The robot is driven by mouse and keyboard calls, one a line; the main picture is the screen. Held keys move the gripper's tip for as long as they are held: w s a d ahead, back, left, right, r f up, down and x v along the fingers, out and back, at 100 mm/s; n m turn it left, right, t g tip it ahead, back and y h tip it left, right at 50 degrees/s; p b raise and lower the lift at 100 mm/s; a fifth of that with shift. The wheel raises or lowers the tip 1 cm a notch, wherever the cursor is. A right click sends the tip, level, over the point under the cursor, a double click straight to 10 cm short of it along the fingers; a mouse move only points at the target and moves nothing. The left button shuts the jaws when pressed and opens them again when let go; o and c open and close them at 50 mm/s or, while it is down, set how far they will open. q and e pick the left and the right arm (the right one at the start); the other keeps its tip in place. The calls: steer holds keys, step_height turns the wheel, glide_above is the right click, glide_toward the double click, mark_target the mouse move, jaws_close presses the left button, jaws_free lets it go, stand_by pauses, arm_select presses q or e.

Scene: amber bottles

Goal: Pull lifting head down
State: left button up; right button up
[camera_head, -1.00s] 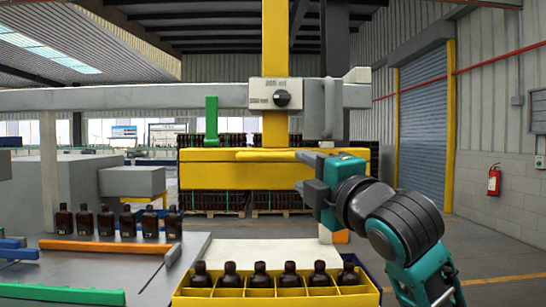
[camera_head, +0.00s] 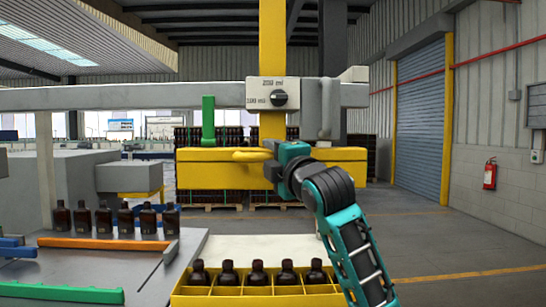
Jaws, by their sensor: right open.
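The lifting head (camera_head: 215,169) is a wide yellow box in the middle of the view, on a yellow vertical column (camera_head: 272,40). A yellow handle (camera_head: 250,155) sticks out at its front. My right gripper (camera_head: 271,165) is open in front of the lifting head, at the right end of the handle. It hides part of the box, and I cannot tell whether its fingers surround or touch the handle. My left gripper is not in view.
A yellow crate (camera_head: 250,301) of dark bottles stands below the head, with a clear gap between. More bottles (camera_head: 103,220) stand in a row at left behind an orange rail (camera_head: 100,244). A grey beam with a selector knob (camera_head: 278,98) crosses above.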

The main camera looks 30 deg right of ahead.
steer(key=shift+c, duration=0.2)
jaws_close()
stand_by(0.4)
